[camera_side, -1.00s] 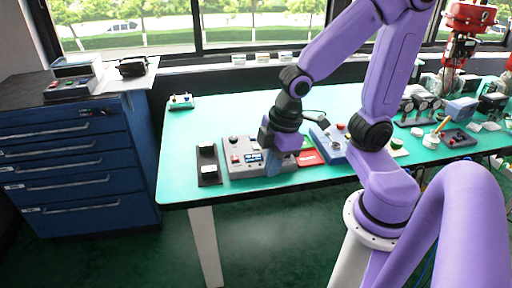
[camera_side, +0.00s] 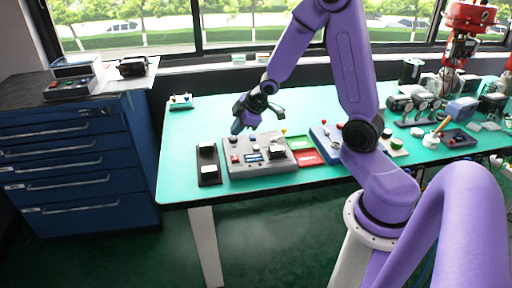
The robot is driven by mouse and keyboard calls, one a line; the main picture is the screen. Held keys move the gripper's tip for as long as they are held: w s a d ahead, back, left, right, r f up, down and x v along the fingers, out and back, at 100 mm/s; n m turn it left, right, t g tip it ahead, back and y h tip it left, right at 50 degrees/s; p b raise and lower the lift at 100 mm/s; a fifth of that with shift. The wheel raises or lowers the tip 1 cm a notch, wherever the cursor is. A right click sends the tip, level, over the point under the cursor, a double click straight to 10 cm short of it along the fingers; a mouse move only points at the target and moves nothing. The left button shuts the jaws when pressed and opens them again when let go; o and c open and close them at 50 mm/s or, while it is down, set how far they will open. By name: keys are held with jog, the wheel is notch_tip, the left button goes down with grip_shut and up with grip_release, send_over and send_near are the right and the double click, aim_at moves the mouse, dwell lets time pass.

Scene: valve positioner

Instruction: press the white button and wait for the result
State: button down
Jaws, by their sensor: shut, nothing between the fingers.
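A grey control box (camera_side: 262,172) stands on the table near its front edge. A black panel (camera_side: 208,178) with two white caps lies just left of the box. My gripper (camera_side: 237,128) is shut and empty. It appears above the box's back left corner, pointing down and left, and looks apart from the buttons. The display reading is too small to make out.
Green and red trays (camera_side: 307,158) and a blue box (camera_side: 322,138) sit right of the control box. Many small parts crowd the table's right side. A small device (camera_side: 180,101) stands at the back left. The green tabletop (camera_side: 185,135) is clear at the left.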

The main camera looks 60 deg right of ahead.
jog(key=m+t, duration=0.1)
jog(key=t, duration=0.1)
send_over(258, 148)
jog(key=a, duration=0.1)
notch_tip(258, 148, down, 3)
jog(key=shift+w+d+f+t+h, duration=0.1)
jog(key=shift+d+f+t+h, duration=0.25)
jog(key=shift+d, duration=0.25)
jog(key=shift+f, duration=4.35)
jog(key=shift+f, duration=0.1)
jog(key=shift+f, duration=0.35)
jog(key=shift+f, duration=0.4)
jog(key=shift+r, duration=0.85)
